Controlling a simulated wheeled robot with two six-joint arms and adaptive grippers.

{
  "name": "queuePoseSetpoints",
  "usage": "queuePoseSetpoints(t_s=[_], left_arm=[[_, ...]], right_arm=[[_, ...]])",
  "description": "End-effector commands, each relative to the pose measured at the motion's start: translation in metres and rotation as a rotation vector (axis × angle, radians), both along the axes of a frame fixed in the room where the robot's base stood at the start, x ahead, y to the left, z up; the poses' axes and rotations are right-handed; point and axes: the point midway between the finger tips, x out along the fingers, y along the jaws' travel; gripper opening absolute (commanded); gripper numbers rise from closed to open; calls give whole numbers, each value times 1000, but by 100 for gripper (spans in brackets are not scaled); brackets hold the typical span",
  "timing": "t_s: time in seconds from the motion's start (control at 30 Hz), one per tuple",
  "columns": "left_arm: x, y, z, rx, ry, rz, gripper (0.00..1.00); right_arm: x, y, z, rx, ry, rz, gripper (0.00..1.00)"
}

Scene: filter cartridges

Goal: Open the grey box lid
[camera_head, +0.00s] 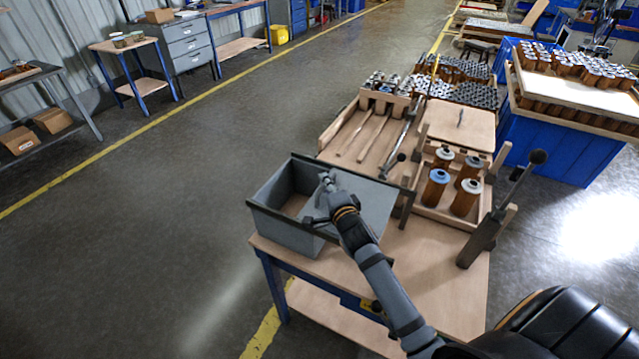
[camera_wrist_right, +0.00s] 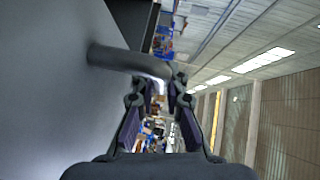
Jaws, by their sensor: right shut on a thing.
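The grey box (camera_head: 283,226) stands at the left end of the wooden workbench. Its lid (camera_head: 368,201) is a flat grey panel at the right side of the box. The left part of the box is uncovered and its brownish inside shows. My right gripper (camera_head: 326,187) is at the lid's left side, shut on the lid's handle. In the right wrist view, the lid (camera_wrist_right: 55,85) fills the left side and the bar-shaped handle (camera_wrist_right: 115,60) runs from it to between my right gripper's fingers (camera_wrist_right: 160,88). My left gripper is not in view.
A tray with several brown filter cartridges (camera_head: 437,189) stands right of the box. A dark-handled lever (camera_head: 492,226) rises at the bench's right edge. A wooden rack (camera_head: 345,128) lies behind the box. Open floor (camera_head: 150,230) is at the left.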

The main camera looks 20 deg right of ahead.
Motion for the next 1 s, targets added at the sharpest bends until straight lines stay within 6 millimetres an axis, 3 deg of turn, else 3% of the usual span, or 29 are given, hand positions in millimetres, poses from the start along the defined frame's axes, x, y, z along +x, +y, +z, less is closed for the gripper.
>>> queuePoseSetpoints(t_s=[0.33,0.37,0.53,0.83,1.0], left_arm=[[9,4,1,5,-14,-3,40],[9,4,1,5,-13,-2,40],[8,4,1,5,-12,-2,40],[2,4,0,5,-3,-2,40],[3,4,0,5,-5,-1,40]], right_arm=[[-2,-1,-1,-2,3,-1,0],[-2,-1,-1,-2,3,-1,14],[-1,-1,-1,-2,2,-1,36],[-3,-1,-1,-2,2,-1,36],[-28,2,2,-3,4,0,36]])
